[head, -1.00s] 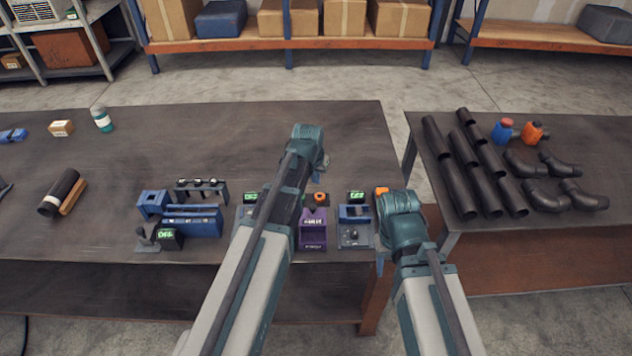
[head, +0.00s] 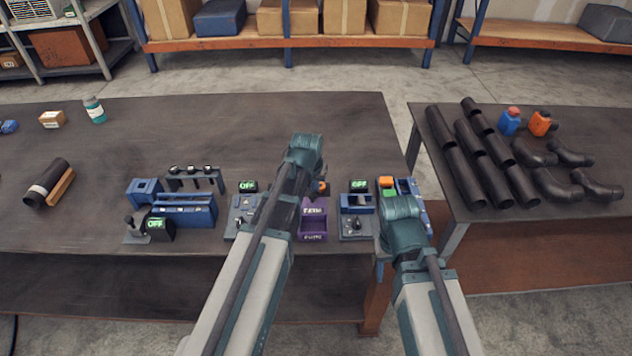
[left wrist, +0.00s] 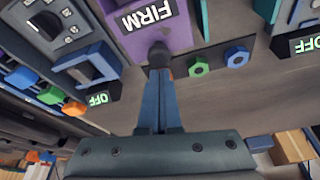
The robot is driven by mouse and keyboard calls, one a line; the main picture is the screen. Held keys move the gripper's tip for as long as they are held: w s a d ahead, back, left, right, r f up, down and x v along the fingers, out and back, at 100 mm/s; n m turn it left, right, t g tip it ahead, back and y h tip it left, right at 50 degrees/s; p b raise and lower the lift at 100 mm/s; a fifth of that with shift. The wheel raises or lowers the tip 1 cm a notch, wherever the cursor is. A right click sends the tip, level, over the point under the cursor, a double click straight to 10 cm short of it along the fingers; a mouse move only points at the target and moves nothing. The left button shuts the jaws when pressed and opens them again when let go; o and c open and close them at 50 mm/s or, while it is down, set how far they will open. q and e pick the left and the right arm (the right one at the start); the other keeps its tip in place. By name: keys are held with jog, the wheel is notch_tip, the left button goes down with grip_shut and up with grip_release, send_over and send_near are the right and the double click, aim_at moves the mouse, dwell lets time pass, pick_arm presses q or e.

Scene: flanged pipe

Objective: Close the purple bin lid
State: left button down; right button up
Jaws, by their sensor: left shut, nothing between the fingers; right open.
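The purple bin (head: 313,222) sits near the front edge of the table, just right of my left arm, with white labels on it. In the left wrist view its purple surface (left wrist: 172,30) with the FIRM label is at the top. My left gripper (left wrist: 160,72) is shut and empty, its tips at the bin's edge by a dark rounded piece; I cannot tell whether they touch. In the head view my left arm hides these fingers. The lid's exact angle is unclear. My right gripper (head: 381,268) is open by the table's front right corner, mostly hidden by its wrist.
A blue holder with an OFF display (head: 358,206) stands right of the bin, and another OFF unit (head: 245,205) stands left. Green (left wrist: 200,67) and blue (left wrist: 236,56) nuts lie near the left fingertips. Black pipes (head: 482,155) lie on the right table.

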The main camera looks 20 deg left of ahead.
aim_at(316, 210)
pick_arm(q)
jog(key=shift+s, duration=0.1)
jog(key=s, duration=0.2)
jog(key=s+d, duration=0.1)
jog(key=s, duration=0.3)
jog(key=shift+s+d, duration=0.2)
jog(key=shift+d, duration=0.2)
jog(key=shift+w, duration=0.1)
jog(key=shift+w, duration=0.5)
jog(key=w, duration=0.3)
jog(key=shift+w+r, duration=0.25)
jog(key=shift+w, duration=0.05)
jog(key=p+v, duration=0.9)
jog(key=shift+s+r, duration=0.25)
jog(key=shift+s, duration=0.05)
